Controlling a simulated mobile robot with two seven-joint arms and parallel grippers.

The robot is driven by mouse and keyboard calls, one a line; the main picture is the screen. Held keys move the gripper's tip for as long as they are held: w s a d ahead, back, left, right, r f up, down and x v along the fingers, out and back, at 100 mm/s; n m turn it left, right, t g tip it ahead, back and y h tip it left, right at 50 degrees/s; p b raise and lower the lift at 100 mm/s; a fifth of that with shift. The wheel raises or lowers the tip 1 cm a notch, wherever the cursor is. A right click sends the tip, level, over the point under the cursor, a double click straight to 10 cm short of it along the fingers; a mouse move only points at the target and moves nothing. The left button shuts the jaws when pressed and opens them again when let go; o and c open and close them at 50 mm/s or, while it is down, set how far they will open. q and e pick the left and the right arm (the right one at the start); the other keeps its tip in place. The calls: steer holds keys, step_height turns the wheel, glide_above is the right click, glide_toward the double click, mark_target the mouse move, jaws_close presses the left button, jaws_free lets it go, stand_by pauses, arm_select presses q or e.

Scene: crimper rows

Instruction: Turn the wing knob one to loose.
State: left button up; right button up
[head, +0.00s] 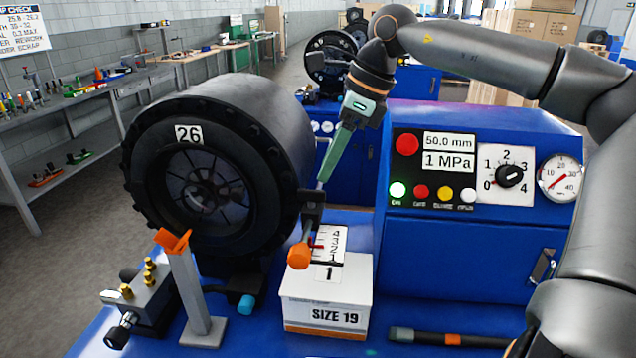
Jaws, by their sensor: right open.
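No part is clearly marked as wing knob one. An orange-ended handle (300,256) on a black block (312,206) stands just in front of the big black crimper head (270,125), beside a card numbered 1 to 4 (328,245) and a "1" label. My right gripper (322,180) points down just above the black block. Its jaws are open, seen edge-on, and appear empty; contact with the block cannot be told. A black knob (118,335) sits on a brass-fitted block at lower left. My left gripper is not in view.
A SIZE 19 box (328,305) stands below the handle. A grey post with an orange V top (190,290) stands left. The blue control panel (480,225) with dial and gauge is at right. A dark rod (450,338) lies in front.

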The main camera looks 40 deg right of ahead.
mark_target(315, 190)
steer(key=x, duration=0.5)
steer(key=shift+w+f, duration=0.1)
steer(key=shift+f, duration=0.05)
jaws_close()
stand_by(0.4)
